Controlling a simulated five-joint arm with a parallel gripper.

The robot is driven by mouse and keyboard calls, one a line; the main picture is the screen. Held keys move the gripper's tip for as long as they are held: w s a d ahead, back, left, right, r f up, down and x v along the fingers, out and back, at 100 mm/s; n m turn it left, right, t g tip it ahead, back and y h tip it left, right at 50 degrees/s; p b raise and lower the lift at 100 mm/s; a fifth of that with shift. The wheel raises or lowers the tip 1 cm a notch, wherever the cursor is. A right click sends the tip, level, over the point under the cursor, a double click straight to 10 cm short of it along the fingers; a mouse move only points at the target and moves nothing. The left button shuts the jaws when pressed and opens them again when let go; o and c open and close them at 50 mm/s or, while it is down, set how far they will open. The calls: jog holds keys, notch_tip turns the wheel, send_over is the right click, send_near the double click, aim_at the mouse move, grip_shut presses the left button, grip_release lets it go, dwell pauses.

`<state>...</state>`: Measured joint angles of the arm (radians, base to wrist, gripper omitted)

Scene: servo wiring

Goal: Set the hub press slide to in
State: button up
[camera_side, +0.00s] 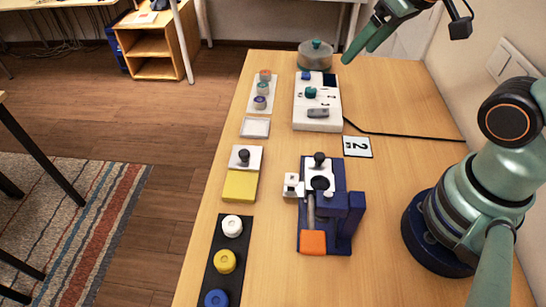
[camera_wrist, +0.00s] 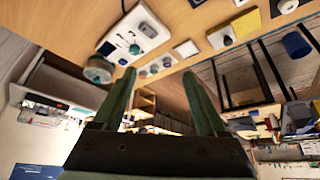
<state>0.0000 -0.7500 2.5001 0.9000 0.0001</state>
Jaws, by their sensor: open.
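I cannot tell whether the slide is in or out. The press shows only partly at the top of the wrist view (camera_wrist: 284,7). My gripper (camera_side: 360,45) is open and empty, high beyond the far end of the table, well away from the press. Both fingers show in the wrist view (camera_wrist: 160,75).
A white board (camera_side: 318,118) with small parts and a lidded pot (camera_side: 315,60) stand at the far end. A yellow-and-white block (camera_side: 240,186) with a black knob and a dark strip of caps (camera_side: 222,282) lie left. A black cable crosses the right side.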

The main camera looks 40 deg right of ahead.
dwell(0.3)
jog(key=shift+f, duration=0.1)
jog(key=shift+c, duration=1.1)
jog(key=m+g, duration=0.2)
jog(key=g, duration=0.4)
send_near(320, 155)
notch_tip(320, 155, down, 9)
jog(key=shift+s+r, duration=0.15)
grip_shut()
dwell(0.5)
